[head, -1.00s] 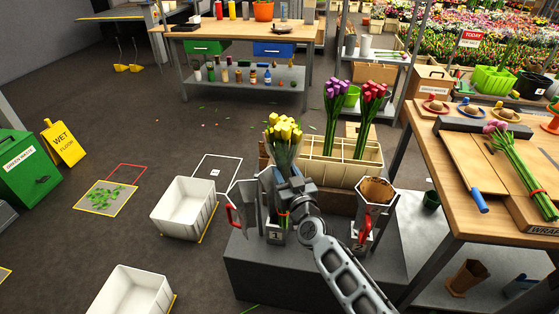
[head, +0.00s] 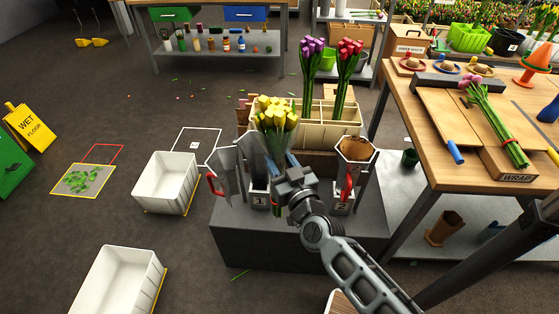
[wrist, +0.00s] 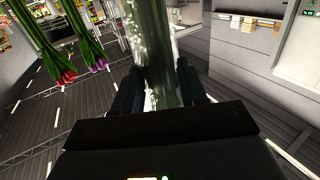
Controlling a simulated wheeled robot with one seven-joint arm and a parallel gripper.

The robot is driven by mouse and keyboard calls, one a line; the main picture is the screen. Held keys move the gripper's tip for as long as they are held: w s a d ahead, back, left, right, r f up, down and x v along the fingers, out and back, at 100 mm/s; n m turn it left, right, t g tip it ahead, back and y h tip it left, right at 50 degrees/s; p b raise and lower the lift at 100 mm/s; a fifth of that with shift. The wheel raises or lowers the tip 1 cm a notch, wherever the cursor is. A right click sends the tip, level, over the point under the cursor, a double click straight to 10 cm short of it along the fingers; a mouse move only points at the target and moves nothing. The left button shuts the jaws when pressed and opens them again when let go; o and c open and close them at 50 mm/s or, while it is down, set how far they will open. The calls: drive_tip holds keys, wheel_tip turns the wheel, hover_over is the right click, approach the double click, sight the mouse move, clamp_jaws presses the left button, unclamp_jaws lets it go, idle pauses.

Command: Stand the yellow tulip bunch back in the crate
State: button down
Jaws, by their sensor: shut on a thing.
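The yellow tulip bunch (head: 275,113) is in my gripper (head: 284,172), blossoms up and roughly upright. Its clear-sleeved stems (wrist: 162,55) pass between the two fingers (wrist: 160,88) in the wrist view. My gripper hides part of the stems in the head view. The beige crate (head: 342,138) with dividers stands behind the bunch, which overlaps its left part in the picture. A purple bunch (head: 311,60) and a red bunch (head: 350,62) stand in it. Their blossoms show at upper left in the wrist view. The lower stem ends are not clear.
Two grey metal vessels with red handles, left (head: 226,165) and right (head: 355,150), flank my gripper on the grey platform (head: 255,243). White bins (head: 168,185) stand on the floor at left. A wooden table (head: 440,115) with a pink bunch is at right.

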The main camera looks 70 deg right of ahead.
drive_tip(key=s+a, duration=0.2)
drive_tip(key=a, duration=0.4)
drive_tip(key=s+a+p, duration=0.1)
drive_tip(key=s+a, duration=0.1)
drive_tip(key=a, duration=0.5)
drive_tip(key=shift+s, duration=0.3)
drive_tip(key=shift+a, duration=0.1)
idle(0.6)
drive_tip(key=w+a+f+n+t+y, duration=0.1)
drive_tip(key=w+a+f+n+y, duration=0.1)
drive_tip(key=w, duration=0.4)
drive_tip(key=w+a+f+n+t+y, duration=0.2)
drive_tip(key=w+a+f+n+y, duration=0.1)
drive_tip(key=w+a+f+y, duration=0.1)
drive_tip(key=w+a+f+n+t+y+b, duration=0.1)
drive_tip(key=w+a+f+n+y, duration=0.2)
drive_tip(key=w, duration=0.5)
drive_tip(key=a+f+y, duration=0.1)
drive_tip(key=a+y, duration=0.1)
drive_tip(key=y, duration=0.1)
drive_tip(key=shift+t, duration=0.3)
drive_tip(key=shift+d+f, duration=0.1)
idle(0.8)
